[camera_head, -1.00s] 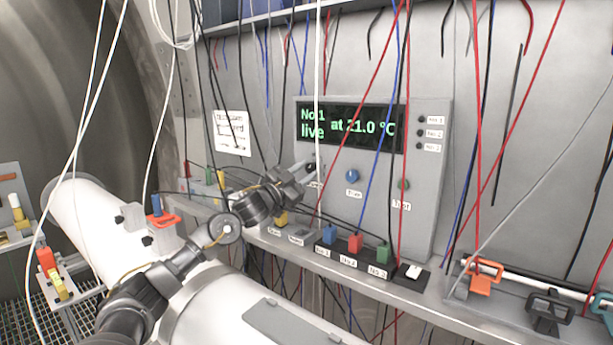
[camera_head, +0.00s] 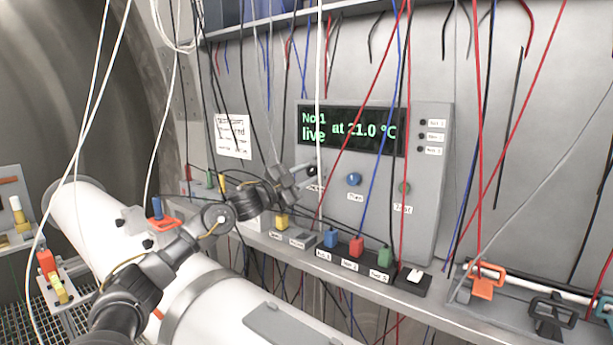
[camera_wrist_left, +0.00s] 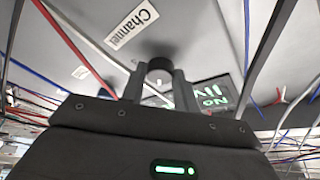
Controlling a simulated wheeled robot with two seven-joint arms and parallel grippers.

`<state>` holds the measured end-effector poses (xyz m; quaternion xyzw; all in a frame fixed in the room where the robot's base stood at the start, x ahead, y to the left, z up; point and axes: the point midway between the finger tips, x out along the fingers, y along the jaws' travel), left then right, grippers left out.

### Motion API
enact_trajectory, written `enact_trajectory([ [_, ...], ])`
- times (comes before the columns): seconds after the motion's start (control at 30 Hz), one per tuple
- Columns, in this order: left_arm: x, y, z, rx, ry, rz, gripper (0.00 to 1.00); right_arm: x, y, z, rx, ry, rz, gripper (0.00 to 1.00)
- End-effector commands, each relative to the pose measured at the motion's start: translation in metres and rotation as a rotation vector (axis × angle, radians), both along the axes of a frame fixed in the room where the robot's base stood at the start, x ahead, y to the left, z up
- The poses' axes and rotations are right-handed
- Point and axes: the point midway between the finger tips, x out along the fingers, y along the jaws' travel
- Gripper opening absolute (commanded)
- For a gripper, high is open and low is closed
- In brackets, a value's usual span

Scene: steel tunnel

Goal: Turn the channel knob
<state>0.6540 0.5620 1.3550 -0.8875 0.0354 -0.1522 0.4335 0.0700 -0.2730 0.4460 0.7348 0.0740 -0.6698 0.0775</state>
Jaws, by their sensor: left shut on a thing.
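The channel knob (camera_head: 311,170) is a small dark knob at the left of the grey panel (camera_head: 428,200), below the display's left end. My left gripper (camera_head: 303,176) reaches it from the left. In the left wrist view the dark round knob (camera_wrist_left: 160,68) sits between the two fingers of my left gripper (camera_wrist_left: 160,80), which are shut on it. A tilted "Channel" label (camera_wrist_left: 131,28) shows above it there. The display (camera_head: 350,130) reads "No.1 live at 21.0 °C". The knob's pointer mark is hidden. My right gripper is not in view.
Blue, red and green plugs stand on the ledge below. Thin wires hang in front of the panel, and a white pipe (camera_head: 215,305) runs below my arm.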

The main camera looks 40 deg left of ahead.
Motion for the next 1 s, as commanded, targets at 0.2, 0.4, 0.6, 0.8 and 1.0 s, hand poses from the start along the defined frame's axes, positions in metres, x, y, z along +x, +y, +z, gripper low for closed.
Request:
enact_trajectory([
  [0.2, 0.0, 0.0, 0.0, -0.001, 0.0, 0.0, 0.41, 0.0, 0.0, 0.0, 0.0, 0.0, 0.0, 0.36],
  [0.4, 0.0, 0.0, 0.0, -0.001, -0.001, 0.0, 0.52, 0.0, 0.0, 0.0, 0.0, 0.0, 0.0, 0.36],
  [0.6, -0.001, 0.001, -0.001, -0.001, 0.0, 0.001, 0.52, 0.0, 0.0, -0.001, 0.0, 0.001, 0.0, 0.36],
  [0.8, -0.018, 0.005, -0.011, 0.003, 0.002, 0.002, 0.52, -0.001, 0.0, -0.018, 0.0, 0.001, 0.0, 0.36],
  [1.0, -0.047, 0.011, -0.021, 0.002, 0.005, 0.003, 0.52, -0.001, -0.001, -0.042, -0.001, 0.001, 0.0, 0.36],
])
